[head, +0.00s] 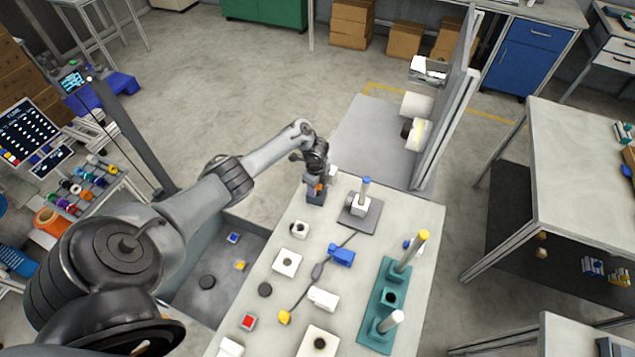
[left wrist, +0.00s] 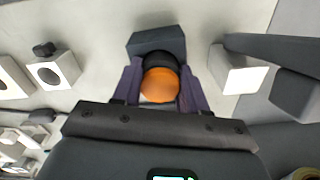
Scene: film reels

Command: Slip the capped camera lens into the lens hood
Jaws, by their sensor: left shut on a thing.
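The capped camera lens, a short black cylinder with an orange end (left wrist: 159,86), is between the purple fingers of my left gripper (left wrist: 157,76) in the left wrist view. A dark grey block (left wrist: 156,40), which looks like the lens hood, is directly beyond the lens. The lens's far end meets or overlaps it in view; I cannot tell how far it is inside. In the head view my left gripper (head: 317,180) points down over the dark block (head: 316,198) at the table's far left corner. A bit of orange shows between them. My right gripper is not seen.
A grey plate with a white block and blue-topped post (head: 360,206) stands to the right. White blocks with holes (head: 287,263), a blue piece (head: 341,256) and a teal rack (head: 374,335) are nearer. A white block (left wrist: 236,76) sits close beside the gripper.

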